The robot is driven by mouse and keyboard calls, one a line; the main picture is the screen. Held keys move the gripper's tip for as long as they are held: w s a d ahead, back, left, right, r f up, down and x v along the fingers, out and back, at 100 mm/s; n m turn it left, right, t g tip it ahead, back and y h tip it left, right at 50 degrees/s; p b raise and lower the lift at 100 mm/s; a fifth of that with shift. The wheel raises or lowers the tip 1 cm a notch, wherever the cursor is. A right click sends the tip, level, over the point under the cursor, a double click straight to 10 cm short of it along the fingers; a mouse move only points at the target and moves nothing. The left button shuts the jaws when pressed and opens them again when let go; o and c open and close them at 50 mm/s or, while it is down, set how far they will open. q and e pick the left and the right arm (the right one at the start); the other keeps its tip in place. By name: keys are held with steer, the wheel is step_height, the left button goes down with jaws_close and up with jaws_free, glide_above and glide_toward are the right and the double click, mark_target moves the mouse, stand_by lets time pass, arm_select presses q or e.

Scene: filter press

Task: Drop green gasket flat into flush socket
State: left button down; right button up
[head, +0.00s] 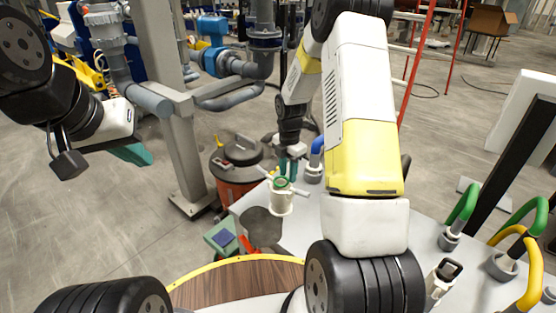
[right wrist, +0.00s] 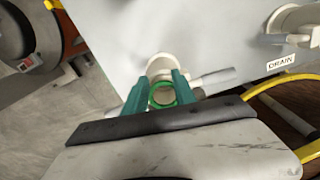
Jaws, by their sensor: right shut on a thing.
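The green gasket (head: 282,183) is a small ring, seen over the mouth of a cream cup-shaped socket (head: 281,202) at the bench's far left corner. In the right wrist view the gasket (right wrist: 162,95) sits between the teal fingertips of my right gripper (right wrist: 160,92), which is shut on it. The socket (right wrist: 160,66) shows behind the ring, with side rods. Whether the gasket touches the socket is unclear. My right gripper (head: 287,168) also shows in the head view. My left gripper (head: 130,154) hangs at far left, well away; its finger opening is hidden.
The grey bench top (head: 300,232) carries green and yellow hoses (head: 462,205) at right. A red-and-black bin (head: 237,165) stands beyond its left edge. A DRAIN label (right wrist: 280,64) and a cream fitting (right wrist: 292,20) lie right of the socket in the wrist view.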

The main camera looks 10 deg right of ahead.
steer(key=o, duration=0.8)
steer(key=shift+o, duration=0.2)
steer(key=shift+r, duration=0.1)
steer(key=s+a+r+m+t, duration=0.1)
steer(key=s+r+m, duration=0.4)
steer(key=r, duration=0.6)
steer(key=s+a+r+m+t, duration=0.15)
steer(key=s+r+m, duration=0.25)
steer(key=r, duration=0.8)
steer(key=s+a+r+m+t+y, duration=0.1)
steer(key=s+r+m, duration=0.2)
steer(key=s+m, duration=0.4)
steer(key=s+a+r+m+t+y, duration=0.1)
steer(key=s+r+m+t, duration=0.1)
steer(key=s+m, duration=0.5)
steer(key=s+r, duration=0.1)
steer(key=s, duration=0.1)
steer(key=shift+s+a+r, duration=0.2)
steer(key=shift+s+r, duration=0.1)
steer(key=shift+s, duration=0.1)
